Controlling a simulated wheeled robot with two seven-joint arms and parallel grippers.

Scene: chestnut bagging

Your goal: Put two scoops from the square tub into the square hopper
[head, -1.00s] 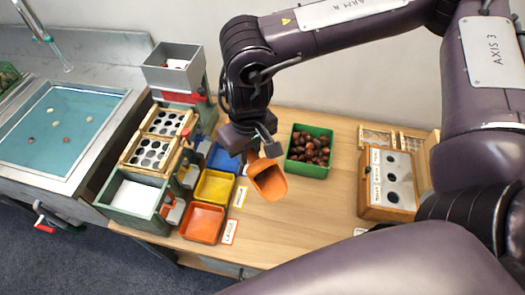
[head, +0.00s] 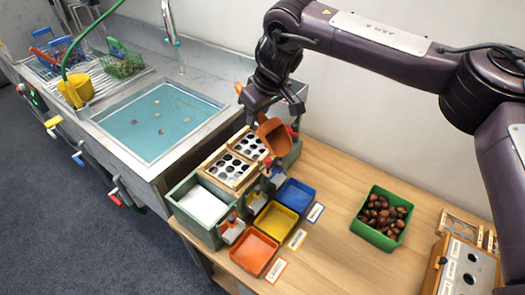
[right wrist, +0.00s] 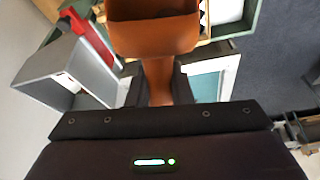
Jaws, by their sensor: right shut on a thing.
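My right gripper (head: 258,100) is shut on the handle of an orange-brown scoop (head: 275,137). The scoop's bowl hangs tilted, and I see no chestnuts in it. The right wrist view also shows the scoop (right wrist: 153,38), with its handle between my fingers (right wrist: 158,88). The square grey hopper (head: 298,92) is mostly hidden behind my gripper and the scoop; in the right wrist view the hopper (right wrist: 62,66) lies to the left of the scoop, apart from it. The square green tub (head: 361,230) holds several chestnuts and stands at the right on the table. My left gripper is out of view.
Below the scoop is a sorter with perforated trays (head: 230,169) and a white-floored green box (head: 203,205). Blue (head: 296,195), yellow (head: 276,221) and orange (head: 254,253) bins stand before it. A water basin (head: 157,120) is left. The table between bins and tub is clear.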

